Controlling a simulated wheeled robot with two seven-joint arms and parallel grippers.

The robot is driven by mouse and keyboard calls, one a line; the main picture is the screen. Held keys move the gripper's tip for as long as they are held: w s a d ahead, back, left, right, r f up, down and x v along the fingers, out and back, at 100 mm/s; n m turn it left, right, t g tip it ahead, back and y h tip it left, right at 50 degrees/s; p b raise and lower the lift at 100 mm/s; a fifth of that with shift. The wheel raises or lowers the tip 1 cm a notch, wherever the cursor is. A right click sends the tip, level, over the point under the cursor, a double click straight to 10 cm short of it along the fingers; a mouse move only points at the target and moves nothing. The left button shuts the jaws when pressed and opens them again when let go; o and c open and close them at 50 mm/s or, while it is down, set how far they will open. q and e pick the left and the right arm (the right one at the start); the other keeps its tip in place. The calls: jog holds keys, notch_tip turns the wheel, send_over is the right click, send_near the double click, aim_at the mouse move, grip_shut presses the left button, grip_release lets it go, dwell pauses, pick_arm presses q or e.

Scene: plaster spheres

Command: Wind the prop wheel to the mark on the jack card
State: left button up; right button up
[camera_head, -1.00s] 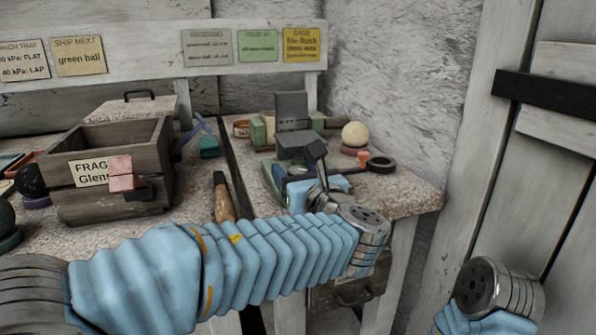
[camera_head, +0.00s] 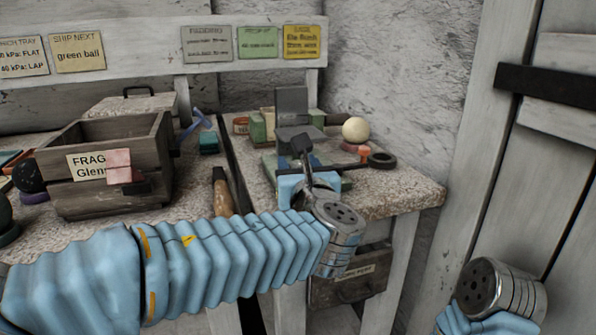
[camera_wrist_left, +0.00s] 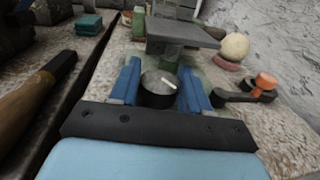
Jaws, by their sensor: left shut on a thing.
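The prop wheel appears to be the dark round knob (camera_wrist_left: 158,88) with a short white mark on its top, in the left wrist view. My left gripper (camera_wrist_left: 161,90) is shut on it, one blue finger on each side. In the head view the same gripper (camera_head: 305,182) is low at the front of a dark grey stand (camera_head: 292,138); the wheel is hidden there. The yellow card (camera_head: 302,41) on the back board may be the jack card, but its small writing is unreadable. My right gripper is out of view; only that arm's wrist shows.
A cream ball (camera_head: 355,130) and a black lever with an orange knob (camera_head: 364,151) sit right of the stand. A wooden crate (camera_head: 95,195) is at left. A wooden-handled tool (camera_head: 221,194) lies between. A drawer (camera_head: 352,283) is under the bench.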

pick_arm(q)
jog(key=m+h+b, duration=0.2)
jog(key=h, duration=0.1)
jog(key=m+h+b, duration=0.1)
jog(key=m+h, duration=0.1)
jog(key=h, duration=0.1)
jog(key=shift+a+f+b, duration=0.1)
jog(key=shift+f+b, duration=0.1)
jog(key=shift+b, duration=0.2)
jog(key=m+g+h+b, duration=0.1)
jog(key=m+h+b, duration=0.1)
jog(key=h, duration=0.2)
jog(key=shift+r+m+g+h+b, duration=0.15)
jog(key=shift+m+g+h+b, duration=0.15)
jog(key=shift+m+h+b, duration=0.25)
jog(key=o, duration=0.9)
jog(key=shift+o, duration=0.2)
jog(key=shift+r, duration=0.1)
